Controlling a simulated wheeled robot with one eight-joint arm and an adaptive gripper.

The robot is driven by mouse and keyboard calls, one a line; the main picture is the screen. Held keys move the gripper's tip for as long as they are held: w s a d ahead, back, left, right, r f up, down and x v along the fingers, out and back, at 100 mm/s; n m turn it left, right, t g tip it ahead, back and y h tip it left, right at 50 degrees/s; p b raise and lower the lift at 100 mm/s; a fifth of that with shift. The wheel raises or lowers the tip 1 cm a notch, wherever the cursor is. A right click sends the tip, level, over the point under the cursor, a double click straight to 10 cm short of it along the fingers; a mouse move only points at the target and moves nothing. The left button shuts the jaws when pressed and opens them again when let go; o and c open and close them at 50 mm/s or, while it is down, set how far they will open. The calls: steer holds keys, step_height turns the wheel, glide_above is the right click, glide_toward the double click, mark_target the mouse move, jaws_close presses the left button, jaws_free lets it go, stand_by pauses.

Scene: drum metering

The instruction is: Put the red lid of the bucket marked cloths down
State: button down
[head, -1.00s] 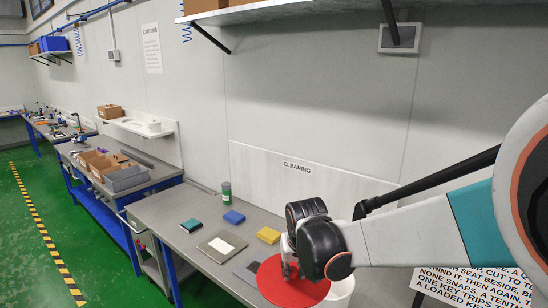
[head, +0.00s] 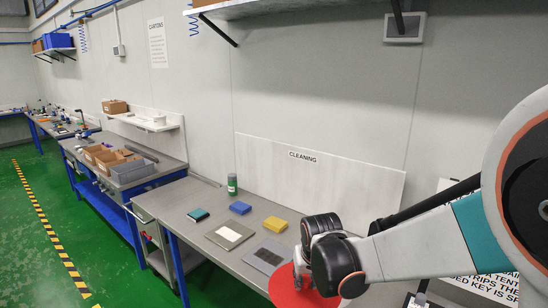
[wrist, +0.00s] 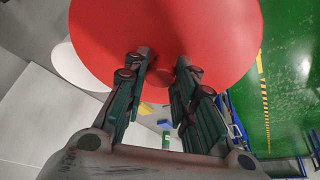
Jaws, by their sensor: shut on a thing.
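The red lid (head: 292,292) is a flat round disc at the lower edge of the head view. It fills the top of the wrist view (wrist: 165,28). My gripper (head: 301,272) is shut on the lid's small red knob, with a finger on each side of it in the wrist view (wrist: 160,68). Part of a white round thing, likely the bucket (wrist: 76,68), shows beyond the lid's left edge in the wrist view. In the head view my arm and the frame edge hide the bucket. No cloths marking is readable.
On the cleaning bench (head: 195,232) lie a dark grey mat (head: 268,257), a yellow block (head: 275,228), a blue block (head: 240,208), a teal block (head: 198,215) and a pale-centred square (head: 230,235). A green canister (head: 232,185) stands at the back. Green floor (head: 105,265) lies left.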

steer(key=s+d+f+b, duration=0.2)
steer(key=f+b, duration=0.3)
steer(key=f, duration=0.4)
steer(key=s+d+f+b, duration=0.2)
steer(key=d+f+b, duration=0.3)
steer(key=f, duration=0.4)
steer(key=s+d+f+m+b, duration=0.1)
steer(key=s+d+f+b, duration=0.1)
steer(key=d+f+b, duration=0.2)
step_height(320, 180, down, 5)
steer(key=b, duration=0.3)
steer(key=shift+s+d, duration=0.15)
steer(key=shift+s, duration=0.1)
